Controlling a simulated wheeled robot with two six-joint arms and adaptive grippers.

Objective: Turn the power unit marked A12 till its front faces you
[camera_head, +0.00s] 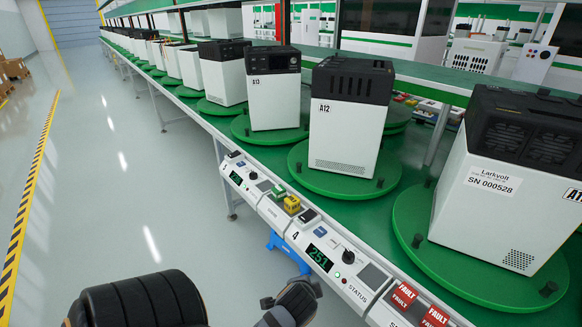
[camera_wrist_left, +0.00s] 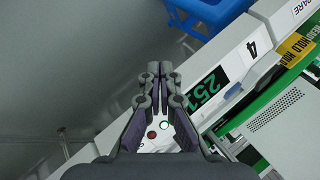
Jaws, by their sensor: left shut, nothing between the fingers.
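The power unit marked A12 (camera_head: 342,130) is a white box with a dark slotted top. It stands upright on a round green turntable (camera_head: 312,181). The face toward me has a small vent grille low down and the A12 label at its upper left; no display or knobs show on it. My left gripper (camera_head: 288,298) is low at the bottom of the head view, below the control strip and apart from A12. In the left wrist view the left gripper (camera_wrist_left: 160,70) is shut and empty, above the strip's panel 4. My right gripper is not in view.
The control strip (camera_head: 330,255) has a green 251 display, a black knob, a lit green status light and red FAULT plates. Unit A13 (camera_head: 273,88) stands left of A12, and a larger unit (camera_head: 503,192) with an SN label right.

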